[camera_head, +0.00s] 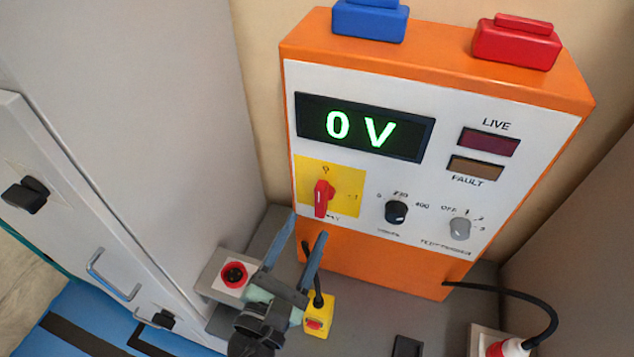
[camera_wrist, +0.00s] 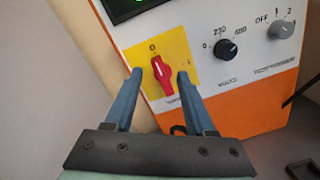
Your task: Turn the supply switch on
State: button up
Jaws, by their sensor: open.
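The supply switch (camera_head: 322,197) is a red rotary handle on a yellow plate (camera_head: 345,188) at the lower left of the orange unit's white front panel. Its handle stands near upright, toward the 0 mark at the top of the plate. My gripper (camera_head: 306,238) is open and empty, with its blue-grey fingers pointing up toward the switch from below. In the wrist view the red handle (camera_wrist: 163,75) appears between the two open fingertips (camera_wrist: 160,74); whether they touch it cannot be told. The display (camera_head: 364,127) reads 0 V.
A black voltage knob (camera_head: 397,212) and a grey selector knob (camera_head: 460,228) sit right of the switch. LIVE (camera_head: 488,142) and FAULT (camera_head: 474,167) lamps look dark. A red button box (camera_head: 233,274) and a yellow box (camera_head: 317,316) stand below, near my gripper. A grey cabinet (camera_head: 130,110) is left.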

aim_at(319, 203)
jog(key=s+a+f+n+p, duration=0.1)
jog(key=s+a+f+n, duration=0.1)
jog(key=s+f+n, duration=0.3)
jog(key=shift+n+y, duration=0.3)
jog(key=shift+n, duration=0.1)
jog(key=p+x, duration=0.1)
jog(key=x, duration=0.3)
jog(key=r+p+x, duration=0.1)
jog(key=x, duration=0.4)
jog(key=p+x, duration=0.1)
jog(key=x, duration=0.4)
jog(key=shift+a+r, duration=0.15)
jog(key=shift+r, duration=0.1)
grip_shut()
